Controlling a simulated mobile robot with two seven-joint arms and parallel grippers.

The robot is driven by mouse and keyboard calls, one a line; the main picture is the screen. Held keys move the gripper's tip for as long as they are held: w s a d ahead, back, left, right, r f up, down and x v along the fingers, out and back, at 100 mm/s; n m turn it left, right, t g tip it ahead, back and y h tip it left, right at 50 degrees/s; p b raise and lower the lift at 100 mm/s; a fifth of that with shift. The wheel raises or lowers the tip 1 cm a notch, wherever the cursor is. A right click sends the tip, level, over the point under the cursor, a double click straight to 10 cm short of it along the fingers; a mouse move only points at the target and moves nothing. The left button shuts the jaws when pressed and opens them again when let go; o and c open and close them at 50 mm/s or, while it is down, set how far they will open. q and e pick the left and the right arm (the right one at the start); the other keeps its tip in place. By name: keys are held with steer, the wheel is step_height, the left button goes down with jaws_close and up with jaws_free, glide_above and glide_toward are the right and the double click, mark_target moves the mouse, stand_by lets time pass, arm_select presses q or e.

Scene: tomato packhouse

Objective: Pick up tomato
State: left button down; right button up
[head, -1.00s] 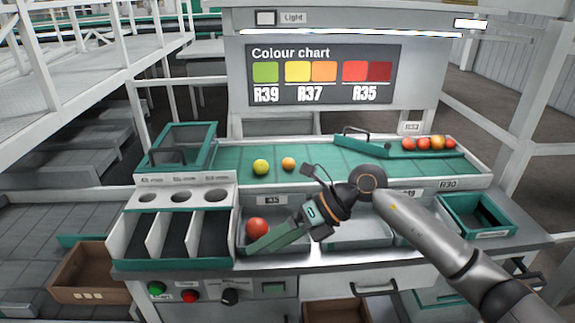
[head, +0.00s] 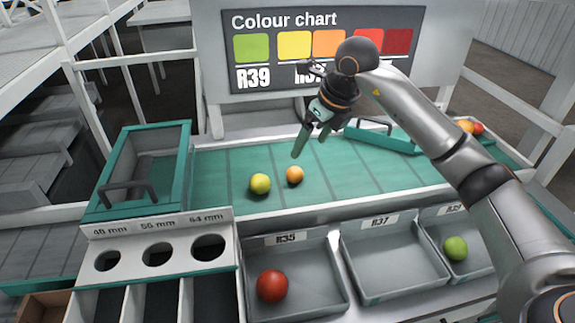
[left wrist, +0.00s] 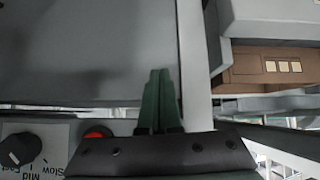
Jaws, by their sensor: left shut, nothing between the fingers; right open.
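An orange tomato (head: 295,175) and a yellow-green tomato (head: 260,184) sit close together on the green sorting belt (head: 225,165). My right gripper (head: 309,149) is open and empty, fingers pointing down, above and just behind the orange tomato. A red tomato (head: 272,286) lies in the R35 tray (head: 330,300). A green tomato (head: 456,248) lies in the right-hand tray (head: 480,266). More tomatoes (head: 466,126) show at the belt's far right, partly hidden by my right arm. My left gripper (left wrist: 158,72) is shut and empty in the left wrist view, beside a grey panel.
The R37 tray (head: 385,290) is empty. A sizing plate with three holes (head: 130,232) and a green-framed box with a handle (head: 183,170) stand left of the belt. A colour chart (head: 265,85) stands behind. A brown box (left wrist: 245,68) shows in the left wrist view.

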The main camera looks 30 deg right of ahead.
glide_above(297, 171)
steer(key=s, duration=0.2)
steer(key=f, duration=0.5)
steer(key=shift+s+d+f, duration=0.15)
steer(key=shift+d+f, duration=0.05)
steer(key=shift+d, duration=0.1)
steer(key=shift+p+x, duration=0.5)
steer(key=shift+x, duration=2.65)
arm_select(q)
steer(key=shift+s+r, duration=0.25)
steer(key=shift+r, duration=0.15)
arm_select(e)
steer(key=shift+c, duration=0.2)
steer(key=c, duration=1)
steer(key=shift+o, duration=0.2)
steer(key=shift+r, duration=0.15)
